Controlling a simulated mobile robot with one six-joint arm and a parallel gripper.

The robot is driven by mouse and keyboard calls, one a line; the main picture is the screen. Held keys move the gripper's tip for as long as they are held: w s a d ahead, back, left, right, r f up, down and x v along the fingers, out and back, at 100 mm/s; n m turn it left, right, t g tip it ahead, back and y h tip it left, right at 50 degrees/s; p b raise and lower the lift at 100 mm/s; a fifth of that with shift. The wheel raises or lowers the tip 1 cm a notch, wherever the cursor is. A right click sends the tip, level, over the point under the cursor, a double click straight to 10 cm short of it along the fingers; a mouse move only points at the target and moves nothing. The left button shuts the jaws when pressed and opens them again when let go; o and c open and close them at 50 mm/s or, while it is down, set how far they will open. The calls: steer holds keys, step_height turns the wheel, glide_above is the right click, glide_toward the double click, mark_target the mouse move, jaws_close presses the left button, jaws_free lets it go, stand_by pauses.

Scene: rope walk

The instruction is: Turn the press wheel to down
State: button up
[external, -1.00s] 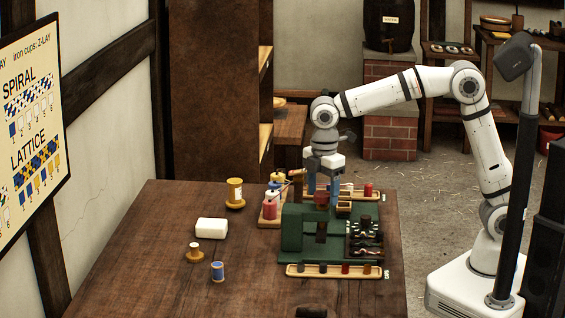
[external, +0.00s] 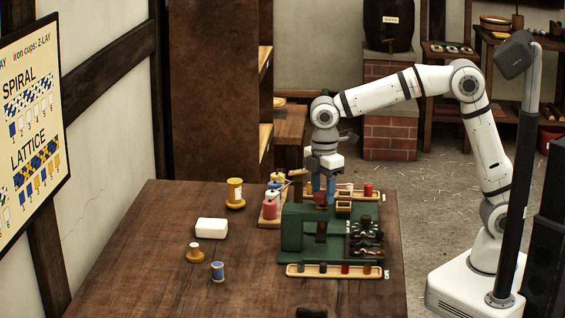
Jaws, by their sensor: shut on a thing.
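The green press machine (external: 292,232) stands on the right part of the brown table. A small dark red piece (external: 320,199), which looks like the press wheel, sits at its back edge. My gripper (external: 323,191) points straight down over it, with the blue fingers close together. It is shut on this piece, as far as the small view shows. The fingers partly hide the piece, and I cannot read which way the wheel is turned. A brown upright post (external: 297,185) stands just left of the fingers.
Trays with small pegs lie in front (external: 335,270) and behind (external: 368,191). A white block (external: 211,228), a yellow spool (external: 235,193) and a blue spool (external: 217,271) stand further left.

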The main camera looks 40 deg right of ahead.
steer(key=m+p, duration=0.1)
steer(key=m, duration=0.3)
steer(key=shift+r+p, duration=0.15)
steer(key=shift+p, duration=0.25)
steer(key=m+p, duration=0.1)
steer(key=m, duration=0.2)
steer(key=shift+m, duration=0.4)
steer(key=m+p, duration=0.2)
steer(key=m, duration=0.5)
steer(key=m+p, duration=0.1)
steer(key=m, duration=0.2)
steer(key=shift+m, duration=0.4)
steer(key=m, duration=0.3)
steer(key=shift+m, duration=0.3)
steer(key=m+p, duration=0.1)
steer(key=m, duration=0.5)
steer(key=shift+m, duration=0.3)
steer(key=o, duration=1)
